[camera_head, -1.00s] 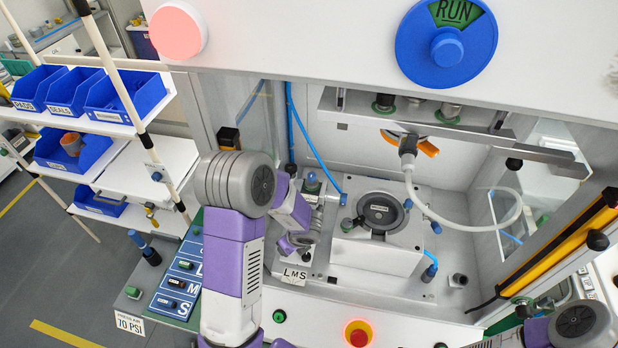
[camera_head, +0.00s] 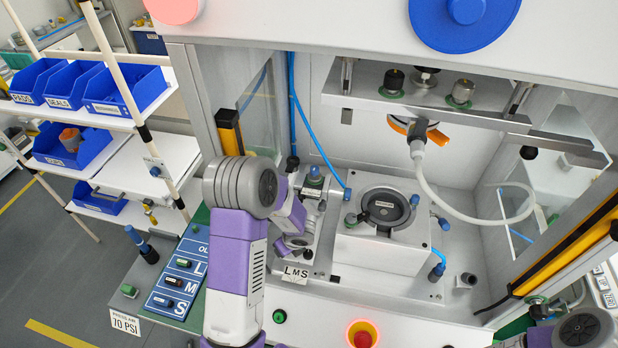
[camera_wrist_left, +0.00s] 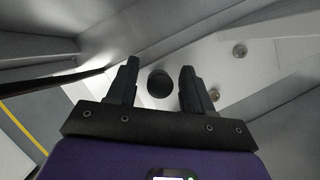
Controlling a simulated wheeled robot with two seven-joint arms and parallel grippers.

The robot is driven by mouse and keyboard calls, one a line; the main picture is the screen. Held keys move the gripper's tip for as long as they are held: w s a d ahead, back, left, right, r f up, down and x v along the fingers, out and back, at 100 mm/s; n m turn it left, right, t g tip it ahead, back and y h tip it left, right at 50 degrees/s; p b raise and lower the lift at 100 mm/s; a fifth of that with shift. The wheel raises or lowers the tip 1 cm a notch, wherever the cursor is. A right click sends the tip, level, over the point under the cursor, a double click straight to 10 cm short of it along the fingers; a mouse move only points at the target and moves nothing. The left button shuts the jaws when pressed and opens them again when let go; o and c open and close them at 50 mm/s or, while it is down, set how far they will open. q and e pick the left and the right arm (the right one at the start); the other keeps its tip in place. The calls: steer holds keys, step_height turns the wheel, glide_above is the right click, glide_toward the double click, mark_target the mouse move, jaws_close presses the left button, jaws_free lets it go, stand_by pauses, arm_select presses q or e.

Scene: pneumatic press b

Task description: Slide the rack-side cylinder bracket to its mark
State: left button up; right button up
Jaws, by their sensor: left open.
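The rack-side cylinder bracket appears to be the grey metal part with a blue cap (camera_head: 314,178), on the left of the press bed beside my left wrist. My right gripper is out of view.
A white block with a black round fixture (camera_head: 385,206) stands right of the strip. A white hose (camera_head: 428,190) and blue tubes hang inside the press. A panel lettered L, M, S (camera_head: 178,284) lies front left. The rack with blue bins (camera_head: 125,90) is at left.

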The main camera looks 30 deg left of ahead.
arm_select(q)
jaws_close()
